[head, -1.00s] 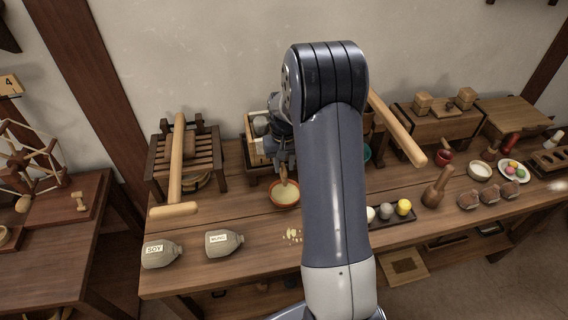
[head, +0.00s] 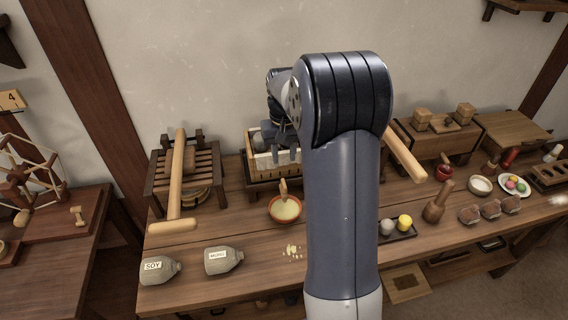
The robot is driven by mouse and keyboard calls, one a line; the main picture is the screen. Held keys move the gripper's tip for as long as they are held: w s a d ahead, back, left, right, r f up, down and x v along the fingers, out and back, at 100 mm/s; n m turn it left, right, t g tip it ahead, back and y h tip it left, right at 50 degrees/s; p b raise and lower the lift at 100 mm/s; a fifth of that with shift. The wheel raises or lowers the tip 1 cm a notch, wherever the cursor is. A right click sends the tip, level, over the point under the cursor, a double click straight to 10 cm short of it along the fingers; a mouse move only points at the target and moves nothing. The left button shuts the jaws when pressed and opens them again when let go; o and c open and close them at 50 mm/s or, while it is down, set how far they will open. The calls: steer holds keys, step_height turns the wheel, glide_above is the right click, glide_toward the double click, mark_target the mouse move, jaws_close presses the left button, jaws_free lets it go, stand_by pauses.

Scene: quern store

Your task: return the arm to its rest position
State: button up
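My arm rises in front of the bench in the head view and bends back at a dark elbow. My gripper (head: 284,156) shows left of the elbow, pointing down, its two grey fingers apart with nothing seen between them. It is above and behind a terracotta bowl (head: 285,219) of pale contents. A wooden handle (head: 283,188) stands up out of the bowl, below the fingertips and apart from them. The arm hides the middle of the bench and part of a tray with a grey and a yellow ball.
Two grey bottles, one labelled SOY (head: 160,270), lie at the front left near pale crumbs (head: 292,250). A slatted press (head: 186,170) and a wooden box (head: 262,165) stand behind.

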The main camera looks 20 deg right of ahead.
mark_target(284, 183)
steer(key=shift+r, duration=0.2)
step_height(284, 183, down, 11)
steer(key=shift+m, duration=0.8)
stand_by(0.4)
